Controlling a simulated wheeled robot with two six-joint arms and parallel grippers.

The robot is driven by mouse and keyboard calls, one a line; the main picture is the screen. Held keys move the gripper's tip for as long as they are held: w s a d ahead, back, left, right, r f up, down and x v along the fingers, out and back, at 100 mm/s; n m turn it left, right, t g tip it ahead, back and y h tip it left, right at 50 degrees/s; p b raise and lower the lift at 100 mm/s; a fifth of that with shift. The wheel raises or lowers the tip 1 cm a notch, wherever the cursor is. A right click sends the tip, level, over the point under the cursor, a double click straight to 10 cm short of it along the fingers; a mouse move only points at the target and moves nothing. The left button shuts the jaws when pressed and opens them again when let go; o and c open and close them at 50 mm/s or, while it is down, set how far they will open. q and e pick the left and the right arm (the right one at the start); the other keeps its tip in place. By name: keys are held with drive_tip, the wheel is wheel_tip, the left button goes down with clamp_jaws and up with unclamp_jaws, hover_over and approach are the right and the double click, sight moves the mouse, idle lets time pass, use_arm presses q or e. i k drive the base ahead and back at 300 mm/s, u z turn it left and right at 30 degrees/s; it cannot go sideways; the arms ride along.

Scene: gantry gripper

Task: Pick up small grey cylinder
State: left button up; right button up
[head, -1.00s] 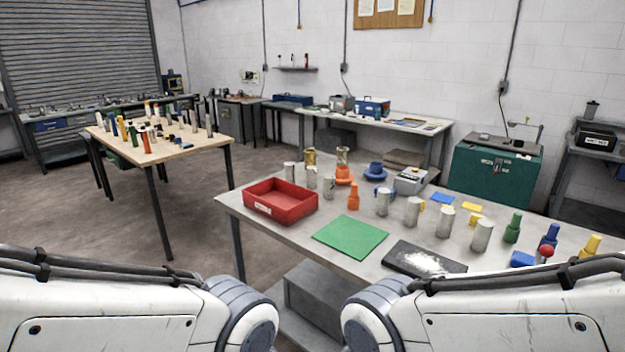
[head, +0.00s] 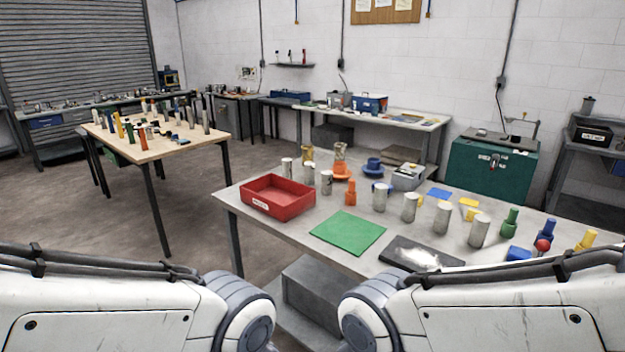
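Several grey cylinders of differing size stand upright on the grey table in front of me. Smaller ones are behind the red tray, at its back edge (head: 287,168) and at its right (head: 326,182). Larger ones stand in a row to the right, among them one near the middle (head: 380,197), one beside it (head: 409,207), a taller one (head: 442,217) and one at the right end (head: 479,230). I cannot tell which one is the small grey cylinder of the task. My two arms show at the bottom corners, but neither gripper is in view.
The red tray (head: 273,208) looks empty. A green mat (head: 348,232) and a dark plate with white powder (head: 420,256) lie at the table's front (head: 300,236). Orange, green, blue and yellow pieces stand among the cylinders. Another crowded wooden table (head: 160,153) is at the left.

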sight(287, 163)
drive_tip(key=k, duration=0.3)
drive_tip(key=u, duration=1.25)
drive_tip(key=i, duration=3.2)
drive_tip(key=z, duration=1.15)
drive_tip(key=i, duration=0.75)
drive_tip(key=z, duration=0.9)
